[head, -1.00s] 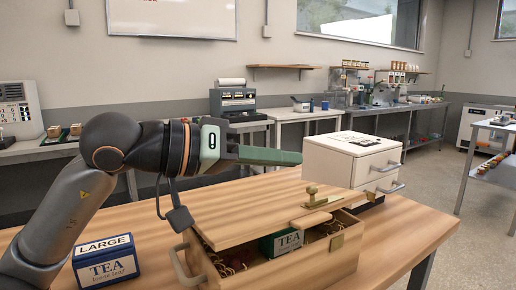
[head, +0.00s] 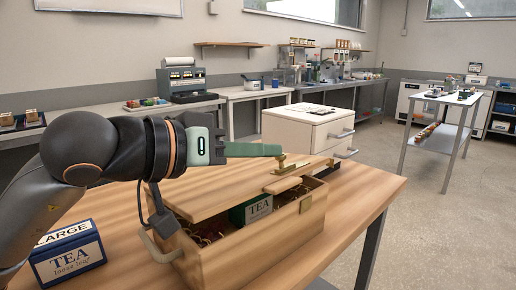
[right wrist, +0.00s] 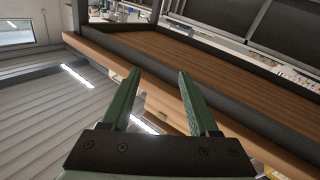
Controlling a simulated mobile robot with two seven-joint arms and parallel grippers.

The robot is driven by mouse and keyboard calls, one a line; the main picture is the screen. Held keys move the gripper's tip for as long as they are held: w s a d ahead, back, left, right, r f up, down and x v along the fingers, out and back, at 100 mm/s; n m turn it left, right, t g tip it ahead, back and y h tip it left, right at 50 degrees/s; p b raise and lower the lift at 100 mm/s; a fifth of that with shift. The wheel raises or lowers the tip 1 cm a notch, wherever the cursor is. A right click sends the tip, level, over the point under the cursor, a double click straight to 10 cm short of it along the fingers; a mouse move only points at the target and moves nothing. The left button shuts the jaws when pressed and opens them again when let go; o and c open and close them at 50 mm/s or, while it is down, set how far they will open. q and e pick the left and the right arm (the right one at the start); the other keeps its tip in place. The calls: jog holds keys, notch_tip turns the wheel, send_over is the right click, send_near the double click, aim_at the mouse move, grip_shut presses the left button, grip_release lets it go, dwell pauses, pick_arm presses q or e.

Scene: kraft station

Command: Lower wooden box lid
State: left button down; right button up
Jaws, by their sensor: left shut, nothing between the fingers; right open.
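The wooden box (head: 262,243) stands on the table with a side handle (head: 160,247) on its left end. Its wooden lid (head: 215,190) is raised above the front wall, leaving a gap. A brass knob (head: 283,165) stands on the lid's right part. Inside the gap sits a green TEA box (head: 251,209). My left gripper (head: 280,150) is shut and empty, above the lid, with its tip close to the knob; I cannot tell if they touch. My right gripper (right wrist: 158,85) is open and empty in the right wrist view, away from the box.
A blue LARGE TEA box (head: 66,256) stands on the wooden table (head: 345,215) at the left front. A white drawer cabinet (head: 295,130) stands behind the table's right end. The table right of the box is clear.

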pick_arm(q)
jog(key=shift+r, duration=0.1)
jog(key=shift+r, duration=0.2)
jog(key=r, duration=0.2)
jog(key=r+p, duration=0.1)
jog(key=shift+s+r, duration=0.3)
jog(key=shift+r, duration=0.05)
jog(key=s+r+p, duration=0.1)
jog(key=s+r, duration=0.3)
jog(key=s, duration=0.2)
jog(key=s+d+r+p, duration=0.1)
jog(key=s+r, duration=0.3)
jog(key=s, duration=0.3)
jog(key=shift+s+r, duration=0.2)
jog(key=shift+r, duration=0.2)
pick_arm(e)
jog(key=s+f+m+g+h, duration=0.1)
jog(key=s+f+g, duration=0.2)
jog(key=f, duration=0.5)
jog(key=s+f+m+g+h, duration=0.1)
jog(key=s+f+g, duration=0.2)
jog(key=f, duration=0.5)
jog(key=shift+g, duration=0.6)
jog(key=shift+d, duration=0.1)
